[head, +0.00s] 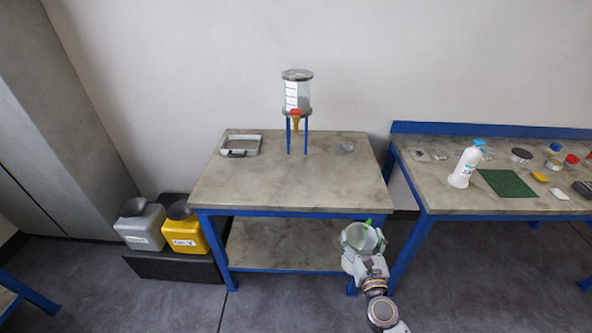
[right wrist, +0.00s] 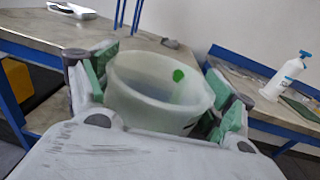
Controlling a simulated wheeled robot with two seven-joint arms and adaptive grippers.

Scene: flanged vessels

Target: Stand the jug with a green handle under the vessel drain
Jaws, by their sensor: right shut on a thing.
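The jug (head: 361,238) is a translucent pale cup with a green part showing at its rim. My right gripper (head: 362,246) is shut on it, in front of the table's front right corner. In the right wrist view the jug (right wrist: 155,95) sits upright or nearly so between the green-padded fingers (right wrist: 160,100), with a green spot on its far wall. The vessel (head: 297,92) is a clear flanged cylinder on blue legs at the table's back, with an orange-and-red drain (head: 296,118) below it. The jug is apart from the vessel. My left gripper is not in view.
The middle table (head: 250,190) is mostly clear, with a tray (head: 240,136) at back left and a small clear item (head: 345,147) at back right. A right bench holds a white bottle (head: 464,167) and a green mat (head: 508,183). Yellow (head: 186,235) and grey (head: 140,226) canisters stand left.

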